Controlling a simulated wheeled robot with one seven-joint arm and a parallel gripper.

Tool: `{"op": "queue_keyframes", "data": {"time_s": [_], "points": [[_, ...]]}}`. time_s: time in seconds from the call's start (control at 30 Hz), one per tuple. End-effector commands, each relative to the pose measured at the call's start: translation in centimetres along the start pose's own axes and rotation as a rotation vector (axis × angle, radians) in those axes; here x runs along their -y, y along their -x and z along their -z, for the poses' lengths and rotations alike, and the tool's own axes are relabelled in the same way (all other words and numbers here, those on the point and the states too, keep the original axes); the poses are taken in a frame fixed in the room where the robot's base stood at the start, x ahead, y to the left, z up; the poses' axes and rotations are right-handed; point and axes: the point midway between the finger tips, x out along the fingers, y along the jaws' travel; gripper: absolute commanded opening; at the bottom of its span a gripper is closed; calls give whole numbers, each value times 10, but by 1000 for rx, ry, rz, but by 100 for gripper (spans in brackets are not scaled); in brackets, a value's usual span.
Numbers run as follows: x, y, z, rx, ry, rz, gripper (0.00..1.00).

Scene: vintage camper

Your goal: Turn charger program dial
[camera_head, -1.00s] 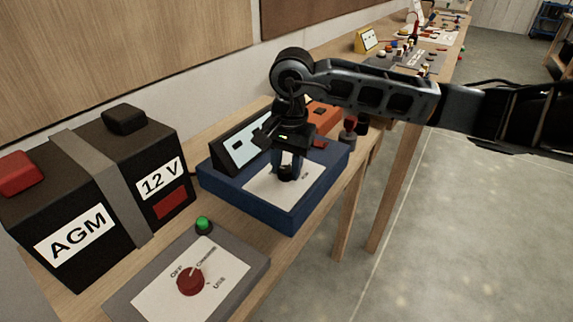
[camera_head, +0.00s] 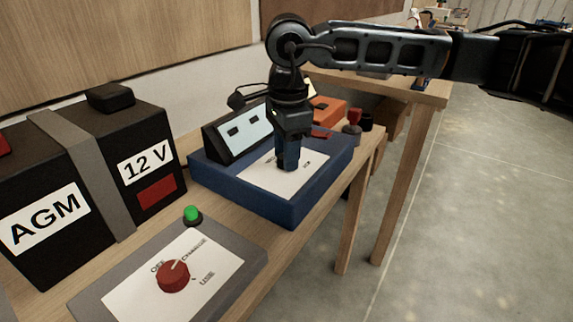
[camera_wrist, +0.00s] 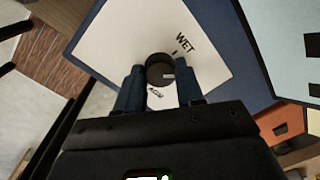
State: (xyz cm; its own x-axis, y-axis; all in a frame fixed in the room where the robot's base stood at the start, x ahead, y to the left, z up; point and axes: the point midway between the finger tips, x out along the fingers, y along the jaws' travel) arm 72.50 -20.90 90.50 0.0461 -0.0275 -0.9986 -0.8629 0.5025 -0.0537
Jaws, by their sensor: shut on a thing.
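The charger (camera_head: 265,190) is a blue box with a white label plate on top and a tilted display panel (camera_head: 240,135) at its back. Its program dial, a black round knob, shows in the wrist view (camera_wrist: 160,70) with a pale pointer mark. The words WET and AGM are printed near the dial, WET beyond it and AGM on the near side. My gripper (camera_head: 288,165) points straight down over the charger. In the wrist view its blue fingers (camera_wrist: 160,85) are shut on the dial, one on each side. In the head view the fingers hide the dial.
A black AGM 12 V battery (camera_head: 85,180) stands at the left. A grey panel (camera_head: 225,275) with a red knob (camera_head: 173,277) and a green button (camera_head: 192,214) lies in front. An orange box (camera_head: 330,108) and a red-topped post (camera_head: 353,120) stand behind and right of the charger.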

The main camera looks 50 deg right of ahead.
Motion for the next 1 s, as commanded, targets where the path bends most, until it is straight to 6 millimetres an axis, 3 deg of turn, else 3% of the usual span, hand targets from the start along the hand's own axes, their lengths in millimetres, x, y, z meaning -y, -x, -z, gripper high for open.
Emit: {"op": "queue_keyframes", "data": {"time_s": [1.0], "points": [[0, -4, -2, -51, -964, 3, 7]]}}
